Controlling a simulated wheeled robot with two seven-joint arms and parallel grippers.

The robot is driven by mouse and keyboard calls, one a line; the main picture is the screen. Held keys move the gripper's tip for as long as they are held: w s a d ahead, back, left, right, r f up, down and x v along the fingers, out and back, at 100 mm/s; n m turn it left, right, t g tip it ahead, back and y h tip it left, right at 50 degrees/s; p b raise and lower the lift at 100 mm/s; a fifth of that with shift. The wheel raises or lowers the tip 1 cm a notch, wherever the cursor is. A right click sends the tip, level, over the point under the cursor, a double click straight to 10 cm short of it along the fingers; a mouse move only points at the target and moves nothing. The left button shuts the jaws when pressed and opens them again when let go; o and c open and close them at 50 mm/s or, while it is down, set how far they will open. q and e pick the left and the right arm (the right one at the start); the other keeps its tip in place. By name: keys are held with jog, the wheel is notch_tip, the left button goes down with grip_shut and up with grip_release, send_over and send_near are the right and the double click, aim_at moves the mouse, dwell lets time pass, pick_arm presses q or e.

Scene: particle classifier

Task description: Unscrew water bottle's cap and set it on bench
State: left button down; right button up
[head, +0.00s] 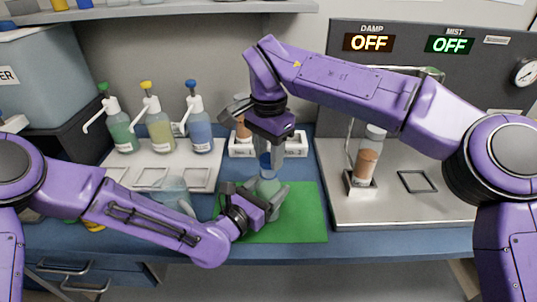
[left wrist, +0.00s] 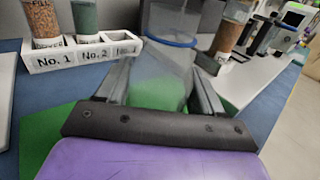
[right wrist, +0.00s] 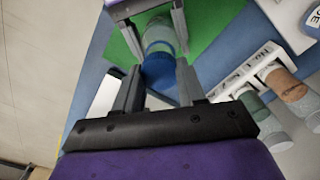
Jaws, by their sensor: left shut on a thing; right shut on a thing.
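The water bottle (head: 266,187) is clear and stands upright over the green mat (head: 305,215). My left gripper (head: 266,194) is shut around its body from the side; the bottle also shows between the fingers in the left wrist view (left wrist: 160,68). My right gripper (head: 266,157) comes down from above and is shut on the blue cap (right wrist: 157,72) at the bottle's top. The cap (head: 265,165) is in line with the bottle. Whether its thread is still engaged cannot be told. The fingers partly hide bottle and cap.
Behind the bottle is a white numbered rack (left wrist: 85,57) with filled vials. Three pump bottles (head: 160,130) stand on a tray at left, with a clear beaker (head: 175,193) before it. A steel machine base (head: 390,205) holding a vial (head: 368,160) is at right. The mat's right part is bare.

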aim_at(269, 158)
jog(key=shift+r, duration=2.05)
pick_arm(q)
jog(key=shift+c, duration=0.3)
grip_release()
pick_arm(e)
jog(key=shift+f, duration=0.1)
